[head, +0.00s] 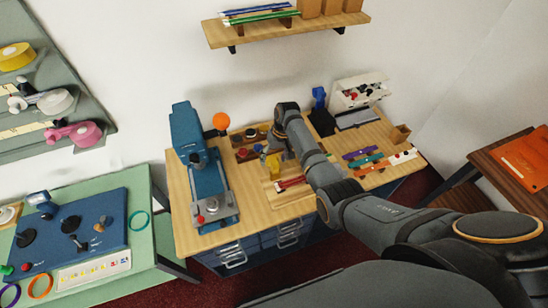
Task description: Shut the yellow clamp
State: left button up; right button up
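The yellow clamp (272,166) shows as a small yellow shape at the middle of the wooden counter (290,211), on a light wooden board. My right arm reaches over the counter from the lower right. My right gripper (277,149) points down just behind and above the yellow clamp. The arm's links partly hide it, and its fingers are too small and dark to tell open from shut. I cannot tell whether it touches the clamp. My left gripper is not in view.
A blue press (188,130) stands on the counter's left side. Red rods (291,184) lie in front of the clamp. Coloured strips (368,160) lie at right, with a white box (360,92) behind. An orange ball (221,121) stands beside the press. A green bench (139,200) is at left.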

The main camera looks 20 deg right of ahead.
jog(key=c, duration=1.1)
